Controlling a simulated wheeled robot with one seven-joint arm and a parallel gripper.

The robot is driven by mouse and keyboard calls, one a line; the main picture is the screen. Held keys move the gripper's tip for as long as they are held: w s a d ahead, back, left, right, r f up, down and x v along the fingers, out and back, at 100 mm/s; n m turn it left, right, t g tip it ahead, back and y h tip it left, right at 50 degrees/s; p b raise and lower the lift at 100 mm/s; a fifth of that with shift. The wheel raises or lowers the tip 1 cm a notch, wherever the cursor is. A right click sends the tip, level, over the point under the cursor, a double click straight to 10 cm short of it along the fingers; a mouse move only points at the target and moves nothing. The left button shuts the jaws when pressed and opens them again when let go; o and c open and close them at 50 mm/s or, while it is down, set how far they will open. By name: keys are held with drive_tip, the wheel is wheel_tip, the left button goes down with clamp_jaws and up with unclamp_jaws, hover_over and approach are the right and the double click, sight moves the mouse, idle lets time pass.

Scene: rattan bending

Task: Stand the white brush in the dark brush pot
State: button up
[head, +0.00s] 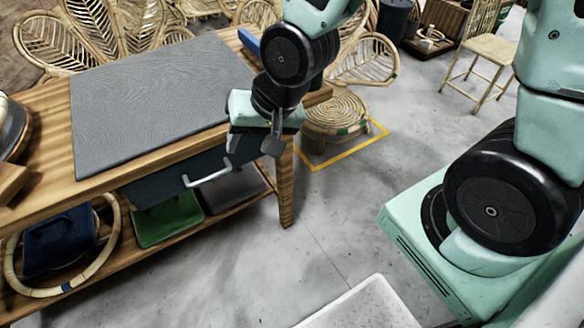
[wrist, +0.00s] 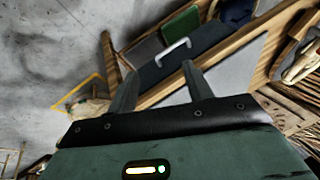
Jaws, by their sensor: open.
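I cannot make out the white brush or the dark brush pot in either view. My gripper (head: 253,147) hangs near the right front edge of the workbench, in front of the bench's dark drawer (head: 150,187). In the wrist view my gripper (wrist: 161,72) shows two spread fingers with nothing between them. The pale handle (wrist: 174,51) of the drawer lies beyond the fingertips, apart from them. The drawer looks shut.
The workbench (head: 50,172) carries a bare grey mat (head: 150,90). A round rattan stool (head: 335,112) stands right of the bench.

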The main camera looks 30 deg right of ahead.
drive_tip(key=s+r+n+g+h, duration=0.1)
drive_tip(key=s+r+n+g, duration=0.1)
drive_tip(key=s+n, duration=0.3)
drive_tip(key=s+r+n+g+h, duration=0.1)
drive_tip(key=s+r+n, duration=0.3)
drive_tip(key=s, duration=0.5)
drive_tip(key=shift+r+n+g+h, duration=0.15)
drive_tip(key=shift+n+g+h, duration=0.2)
drive_tip(key=shift+n, duration=0.25)
drive_tip(key=shift+d, duration=0.1)
wheel_tip(320, 180, up, 9)
drive_tip(key=p, duration=0.9)
